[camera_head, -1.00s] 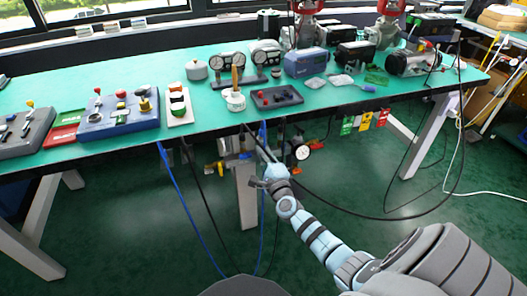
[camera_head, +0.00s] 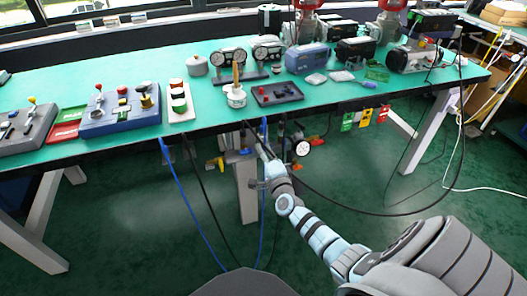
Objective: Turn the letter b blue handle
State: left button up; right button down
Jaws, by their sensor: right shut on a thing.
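In the head view, several small valves hang under the front edge of the green table. A blue handle (camera_head: 239,156) shows left of my right gripper (camera_head: 262,152); it is small and partly hidden, and I cannot read a letter on it. My right gripper is at the valves, with its narrow fingers pointing up and left. It is shut, apparently on the blue handle, though the contact is too small to see clearly. A yellow handle (camera_head: 215,163) is to the left and a red handle (camera_head: 318,138) to the right. My left gripper is not in view.
A round gauge (camera_head: 302,147) is just right of my right gripper. Blue and black hoses hang near it, and a table leg (camera_head: 245,190) stands behind. Green, yellow and red tags (camera_head: 365,117) hang farther right. The table (camera_head: 130,66) carries control boxes and gauges.

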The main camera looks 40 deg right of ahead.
jog(key=c, duration=1.8)
grip_release()
jog(key=shift+f, duration=0.15)
jog(key=shift+c, duration=0.2)
jog(key=shift+o, duration=0.6)
jog(key=v, duration=0.8)
